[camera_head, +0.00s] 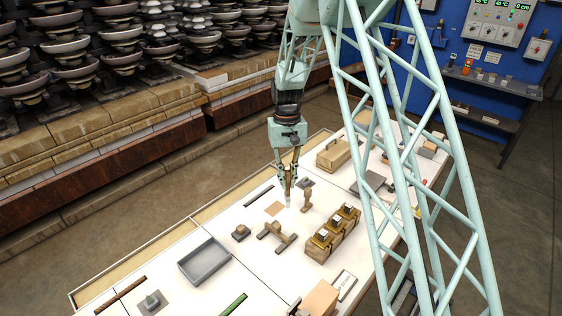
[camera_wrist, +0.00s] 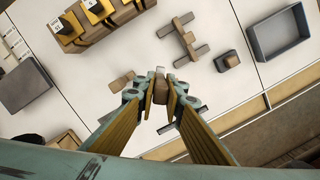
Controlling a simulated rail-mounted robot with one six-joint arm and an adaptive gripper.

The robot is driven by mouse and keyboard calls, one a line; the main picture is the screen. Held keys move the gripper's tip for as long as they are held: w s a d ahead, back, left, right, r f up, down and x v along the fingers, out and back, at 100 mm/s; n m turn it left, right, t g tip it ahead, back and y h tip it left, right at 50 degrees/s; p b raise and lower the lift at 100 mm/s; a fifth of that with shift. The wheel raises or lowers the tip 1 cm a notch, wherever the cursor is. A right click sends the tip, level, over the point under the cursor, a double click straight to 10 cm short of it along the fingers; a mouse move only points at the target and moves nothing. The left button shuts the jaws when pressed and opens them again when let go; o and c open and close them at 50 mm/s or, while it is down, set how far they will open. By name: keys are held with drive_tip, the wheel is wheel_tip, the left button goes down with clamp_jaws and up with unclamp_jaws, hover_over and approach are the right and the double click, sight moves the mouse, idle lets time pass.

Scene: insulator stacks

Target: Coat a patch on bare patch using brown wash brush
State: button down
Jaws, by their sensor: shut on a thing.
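My gripper (camera_head: 288,186) points down over the white table and is shut on a slim brown handle, which I take to be the brown wash brush (camera_head: 288,203); its pale tip hangs below the fingers. In the wrist view the fingertips (camera_wrist: 161,84) close around a brown block-like end (camera_wrist: 161,94). A flat tan square, likely the bare patch (camera_head: 273,209), lies on the table just left of the brush tip. I cannot tell whether the tip touches the table. The patch is not clearly seen in the wrist view, where the fingers hide much.
A small upright brown piece (camera_head: 307,199) stands close to the right of the gripper. A wooden rest (camera_head: 277,235), a small dark block (camera_head: 241,232), a grey tray (camera_head: 204,262) and a wooden rack with yellow-topped items (camera_head: 320,252) stand nearer. Insulator stacks fill the back left.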

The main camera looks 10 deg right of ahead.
drive_tip(key=w+m+p, duration=0.1)
drive_tip(key=w+p, duration=0.3)
drive_tip(key=w, duration=0.5)
drive_tip(key=shift+w+a+r, duration=0.15)
drive_tip(key=shift+w+r, duration=0.05)
drive_tip(key=shift+w, duration=0.15)
drive_tip(key=shift+f, duration=0.1)
